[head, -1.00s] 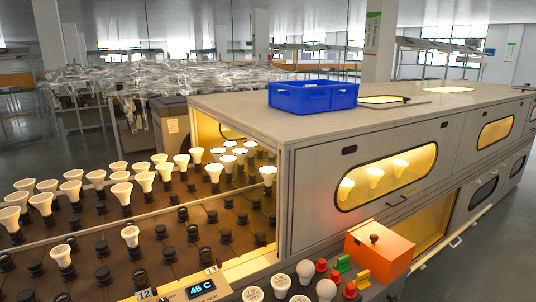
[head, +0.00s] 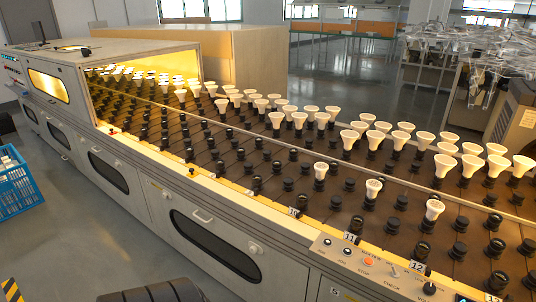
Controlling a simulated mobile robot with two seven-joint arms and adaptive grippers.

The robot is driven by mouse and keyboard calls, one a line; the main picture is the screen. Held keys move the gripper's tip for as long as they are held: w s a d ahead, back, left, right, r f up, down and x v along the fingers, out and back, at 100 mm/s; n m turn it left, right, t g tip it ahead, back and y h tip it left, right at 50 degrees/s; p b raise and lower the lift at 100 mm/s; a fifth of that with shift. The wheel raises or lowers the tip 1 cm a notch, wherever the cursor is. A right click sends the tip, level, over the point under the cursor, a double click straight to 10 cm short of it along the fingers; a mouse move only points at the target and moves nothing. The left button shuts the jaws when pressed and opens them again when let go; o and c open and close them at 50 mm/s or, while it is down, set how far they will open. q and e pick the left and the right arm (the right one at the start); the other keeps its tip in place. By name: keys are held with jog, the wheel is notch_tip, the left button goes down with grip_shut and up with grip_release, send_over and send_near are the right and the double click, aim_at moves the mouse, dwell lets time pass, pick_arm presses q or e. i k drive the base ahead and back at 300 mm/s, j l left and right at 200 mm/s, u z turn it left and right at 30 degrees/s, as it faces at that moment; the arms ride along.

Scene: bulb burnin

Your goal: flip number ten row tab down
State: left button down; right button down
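A small number plate that seems to read 10 (head: 293,211) stands on the near edge of the long bulb rack (head: 232,192). It is small, and I cannot tell whether its tab is up or down. The number 11 plate (head: 350,237) and the number 12 plate (head: 417,267) stand further right along the same edge, with their white faces showing. Neither of my grippers is in view.
White bulbs (head: 319,170) sit in many black sockets; other sockets are empty. A control panel (head: 368,262) with buttons and a switch is on the near edge at right. A blue crate (head: 14,190) stands at left. Grey floor lies in front of the rack.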

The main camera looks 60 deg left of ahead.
aim_at(294, 214)
jog(key=u, duration=1.6)
